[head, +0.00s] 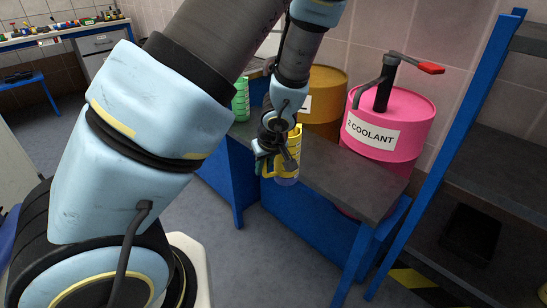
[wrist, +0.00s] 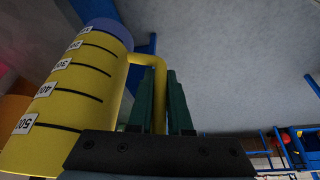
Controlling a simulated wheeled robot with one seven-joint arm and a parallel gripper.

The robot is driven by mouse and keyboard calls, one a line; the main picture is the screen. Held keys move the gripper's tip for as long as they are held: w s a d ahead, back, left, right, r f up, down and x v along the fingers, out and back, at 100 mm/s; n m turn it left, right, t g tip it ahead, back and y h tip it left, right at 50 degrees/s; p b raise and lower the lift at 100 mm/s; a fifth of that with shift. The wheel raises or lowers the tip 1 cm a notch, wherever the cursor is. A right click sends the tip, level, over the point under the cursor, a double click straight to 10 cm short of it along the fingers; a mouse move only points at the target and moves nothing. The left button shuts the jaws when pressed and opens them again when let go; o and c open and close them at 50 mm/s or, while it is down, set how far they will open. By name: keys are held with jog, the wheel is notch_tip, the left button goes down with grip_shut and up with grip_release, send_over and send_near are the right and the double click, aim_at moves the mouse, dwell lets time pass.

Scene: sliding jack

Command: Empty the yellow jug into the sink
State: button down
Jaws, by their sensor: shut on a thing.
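The yellow jug (head: 294,146) hangs from my gripper (head: 270,163) in the head view, in front of the bench and apart from the floor. It looks roughly upright, with a blue-grey end at the bottom. In the wrist view the jug (wrist: 75,95) fills the left side, showing black scale lines and number labels. The dark green fingers of my gripper (wrist: 167,105) are shut on the jug's yellow handle (wrist: 150,60). The inside of the jug is hidden. I cannot make out the sink in either view.
A blue bench with a dark grey top (head: 350,170) stands behind the jug. A pink coolant drum (head: 415,115) with a red-handled pump, an orange drum (head: 325,85) and a green jug (head: 240,98) stand there. A blue shelf rack (head: 455,130) is at right. The floor (head: 265,265) in front is clear.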

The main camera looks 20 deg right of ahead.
jog(key=w+a+f+m+h, duration=0.1)
jog(key=a+f+m, duration=0.1)
jog(key=a+f, duration=1.9)
jog(key=a, duration=0.2)
jog(key=shift+w+a+f+m, duration=0.15)
jog(key=shift+a+f+m, duration=0.15)
jog(key=shift+a, duration=0.1)
